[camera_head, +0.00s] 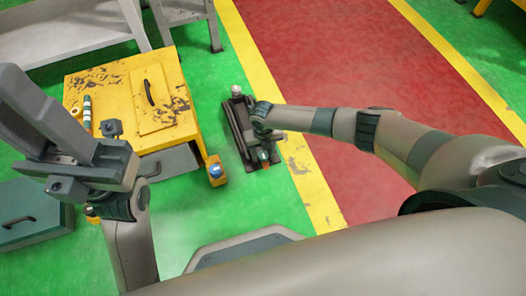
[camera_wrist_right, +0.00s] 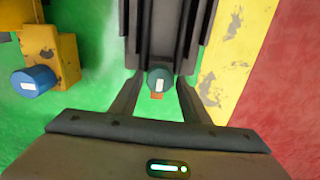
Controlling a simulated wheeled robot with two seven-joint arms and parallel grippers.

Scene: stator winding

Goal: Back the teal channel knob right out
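The teal knob (camera_wrist_right: 160,78) sits at the near end of a dark channelled fixture (camera_wrist_right: 153,30), with a small orange piece just below it in the right wrist view. My right gripper (camera_wrist_right: 160,85) is open, one finger on each side of the knob, with green floor showing in the gaps. In the head view, the right gripper (camera_head: 265,148) is over the near end of the fixture (camera_head: 236,124) and partly hides the knob. My left gripper (camera_head: 75,160) is at the left, away from the fixture; its fingertips do not show clearly.
A yellow worn cabinet (camera_head: 125,75) stands left of the fixture. A small yellow box with a blue knob (camera_head: 216,171) stands close to the fixture's left. A teal case (camera_head: 35,225) lies at far left. A yellow floor stripe (camera_head: 318,195) runs along the right.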

